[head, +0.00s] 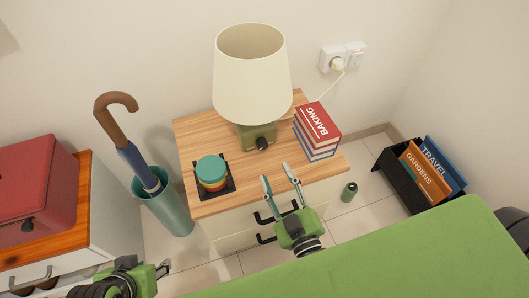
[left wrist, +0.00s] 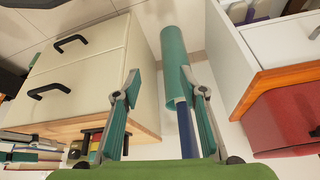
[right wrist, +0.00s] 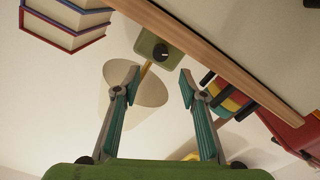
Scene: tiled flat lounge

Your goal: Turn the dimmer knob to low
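The dimmer knob (head: 263,143) is a small black knob on the front of the green base of a table lamp (head: 252,75) with a cream shade. The lamp stands on a wooden-topped nightstand (head: 240,196). In the right wrist view the knob (right wrist: 161,50) shows with a pale mark on its face.
Stacked books (head: 316,132) stand right of the lamp and stacked coloured coasters (head: 211,172) left. A teal umbrella stand (head: 168,207) and a red box (head: 35,187) are at the left. A green bottle (head: 349,191) and a black book bin (head: 400,177) are on the floor right.

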